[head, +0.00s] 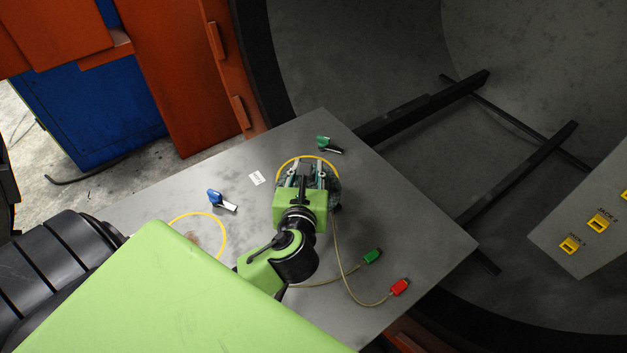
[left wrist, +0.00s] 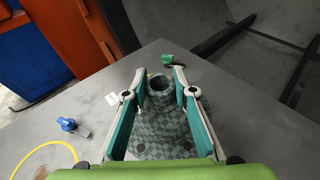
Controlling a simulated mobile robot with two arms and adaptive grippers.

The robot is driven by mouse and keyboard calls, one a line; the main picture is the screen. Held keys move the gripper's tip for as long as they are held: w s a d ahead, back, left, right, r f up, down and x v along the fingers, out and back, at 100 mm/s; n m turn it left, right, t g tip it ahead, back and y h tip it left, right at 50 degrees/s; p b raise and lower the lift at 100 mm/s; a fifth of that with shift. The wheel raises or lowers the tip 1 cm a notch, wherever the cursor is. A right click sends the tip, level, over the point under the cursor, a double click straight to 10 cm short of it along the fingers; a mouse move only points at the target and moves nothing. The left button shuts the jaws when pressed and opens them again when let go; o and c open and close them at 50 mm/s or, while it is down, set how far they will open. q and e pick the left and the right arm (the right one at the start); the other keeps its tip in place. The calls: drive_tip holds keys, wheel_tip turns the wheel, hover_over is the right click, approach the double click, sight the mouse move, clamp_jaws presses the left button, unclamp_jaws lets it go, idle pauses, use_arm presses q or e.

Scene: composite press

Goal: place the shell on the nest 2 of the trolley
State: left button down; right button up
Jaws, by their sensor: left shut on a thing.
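The shell (left wrist: 160,128) is a grey-green checkered dome with a narrow open neck. My left gripper (head: 306,171) is shut on it, with one teal-padded finger on each side of the neck in the left wrist view. In the head view the shell (head: 335,188) is mostly hidden under the gripper. It is over or on the far yellow ring (head: 308,159) on the grey trolley top (head: 405,210). I cannot tell whether it touches the top. A second yellow ring (head: 225,240) lies nearer and is empty where visible. My right gripper is not in view.
A blue-handled valve (head: 217,199) and a green-handled one (head: 326,145) are on the top, with a white label (head: 256,178). Cables with green (head: 373,256) and red (head: 400,287) plugs lie at the right. A large chamber with dark rails (head: 425,107) opens beyond.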

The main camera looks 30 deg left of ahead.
use_arm(q)
drive_tip(key=shift+w+a+f+m+t+h, duration=0.15)
drive_tip(key=shift+w+a+f+m+h, duration=0.1)
drive_tip(key=shift+a, duration=0.1)
drive_tip(key=shift+w+a+f+m+t+h, duration=0.1)
drive_tip(key=shift+w+a+m+t+h, duration=0.05)
drive_tip(key=shift+a+h, duration=0.15)
drive_tip(key=shift+w+a+f+b, duration=0.35)
drive_tip(key=shift+w+a+f, duration=0.85)
drive_tip(key=shift+w+f, duration=0.9)
drive_tip(key=shift+w+a+f+b, duration=0.3)
drive_tip(key=shift+w+a+f, duration=0.95)
drive_tip(key=shift+w+f, duration=0.8)
drive_tip(key=shift+w+a+f+b, duration=0.35)
drive_tip(key=shift+w+a+f, duration=0.85)
drive_tip(key=shift+w+f, duration=0.9)
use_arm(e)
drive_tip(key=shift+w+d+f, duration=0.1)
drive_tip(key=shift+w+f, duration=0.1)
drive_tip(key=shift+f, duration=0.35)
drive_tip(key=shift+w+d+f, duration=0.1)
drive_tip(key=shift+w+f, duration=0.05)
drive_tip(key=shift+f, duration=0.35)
use_arm(q)
drive_tip(key=shift+s+f, duration=0.25)
drive_tip(key=shift+s, duration=0.05)
